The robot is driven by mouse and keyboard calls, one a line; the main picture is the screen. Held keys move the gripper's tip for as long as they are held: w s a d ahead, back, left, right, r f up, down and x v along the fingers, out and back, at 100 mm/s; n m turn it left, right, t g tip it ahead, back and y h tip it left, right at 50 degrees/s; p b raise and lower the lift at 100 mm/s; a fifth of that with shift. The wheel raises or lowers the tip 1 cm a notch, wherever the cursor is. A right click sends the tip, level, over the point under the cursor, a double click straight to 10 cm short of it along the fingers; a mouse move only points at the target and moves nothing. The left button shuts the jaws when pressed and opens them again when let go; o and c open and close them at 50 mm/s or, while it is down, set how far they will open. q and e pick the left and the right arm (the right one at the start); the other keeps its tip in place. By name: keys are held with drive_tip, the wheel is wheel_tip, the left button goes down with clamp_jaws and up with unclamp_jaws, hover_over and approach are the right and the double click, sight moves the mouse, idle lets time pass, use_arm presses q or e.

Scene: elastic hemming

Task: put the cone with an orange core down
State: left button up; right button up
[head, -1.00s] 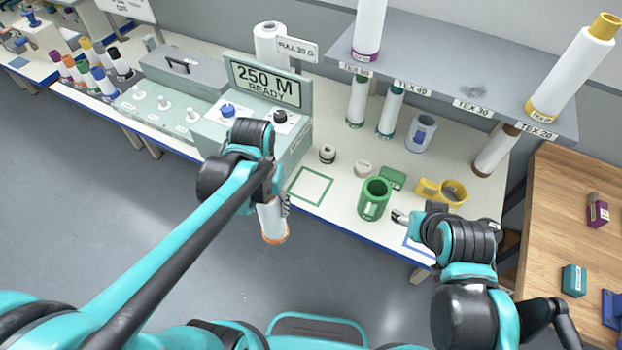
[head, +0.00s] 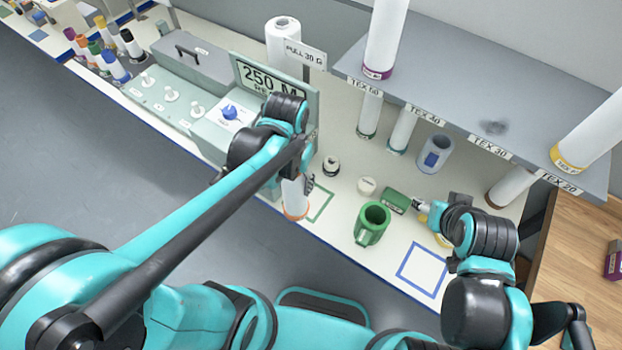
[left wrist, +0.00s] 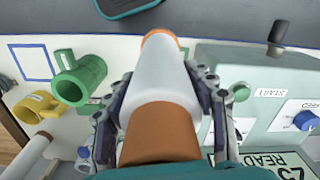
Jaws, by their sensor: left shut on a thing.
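The cone with an orange core (head: 294,196) is white with an orange-brown end. It is upright in my left gripper (head: 300,184), near the table's front edge by the green square outline (head: 321,204). In the left wrist view my left gripper (left wrist: 165,110) is shut around the white cone body (left wrist: 160,75), with its orange-brown core (left wrist: 160,132) toward the camera. Whether the cone's lower end touches the table cannot be told. My right gripper (head: 424,206) is by the green box and the yellow mug; its fingers are small and partly hidden.
A green mug (head: 372,224) stands right of the green outline, with a blue square outline (head: 422,270) beyond it. A green box (head: 395,201), a white disc (head: 366,186) and a small spool (head: 331,166) lie behind. The winding machine (head: 220,128) stands left.

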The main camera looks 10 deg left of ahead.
use_arm(q)
drive_tip(key=w+d+f+b, duration=0.1)
drive_tip(key=w+f+b, duration=0.1)
drive_tip(key=w+f, duration=0.7)
drive_tip(key=shift+f+b, duration=0.25)
drive_tip(key=shift+b, duration=0.05)
drive_tip(key=shift+s+d, duration=0.1)
drive_tip(key=shift+f+b, duration=0.25)
drive_tip(key=shift+b, duration=0.05)
drive_tip(key=o, duration=1.3)
drive_tip(key=shift+r, duration=0.1)
